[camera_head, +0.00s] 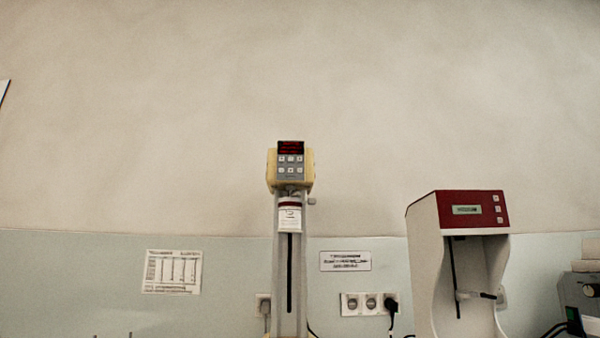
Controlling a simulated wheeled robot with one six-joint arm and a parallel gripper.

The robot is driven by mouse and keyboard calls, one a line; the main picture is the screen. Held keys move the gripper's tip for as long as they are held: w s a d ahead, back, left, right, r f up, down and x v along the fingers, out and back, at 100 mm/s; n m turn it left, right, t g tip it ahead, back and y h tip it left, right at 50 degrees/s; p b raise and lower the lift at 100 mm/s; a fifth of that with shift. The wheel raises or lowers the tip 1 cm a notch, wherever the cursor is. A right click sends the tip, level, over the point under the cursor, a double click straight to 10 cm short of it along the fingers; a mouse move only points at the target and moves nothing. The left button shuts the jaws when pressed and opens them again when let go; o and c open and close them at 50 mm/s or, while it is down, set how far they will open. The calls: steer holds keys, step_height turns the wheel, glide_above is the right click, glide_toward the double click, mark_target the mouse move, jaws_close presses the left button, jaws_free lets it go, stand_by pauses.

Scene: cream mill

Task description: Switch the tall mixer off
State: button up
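The tall mixer (289,167) stands near the middle of the view, with a yellow head on a tall grey column. Its head carries a dark display with red characters, too small to read, and a grey panel of small buttons below it. A label sits on the column under the head. The mixer's lower end is cut off by the bottom edge of the view. My gripper is not in view.
A white and red machine (472,209) with a small display stands to the right. Another device (583,290) is at the far right edge. Wall sockets (370,303) with plugs and cables sit between the two machines. A printed sheet (172,272) hangs at left.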

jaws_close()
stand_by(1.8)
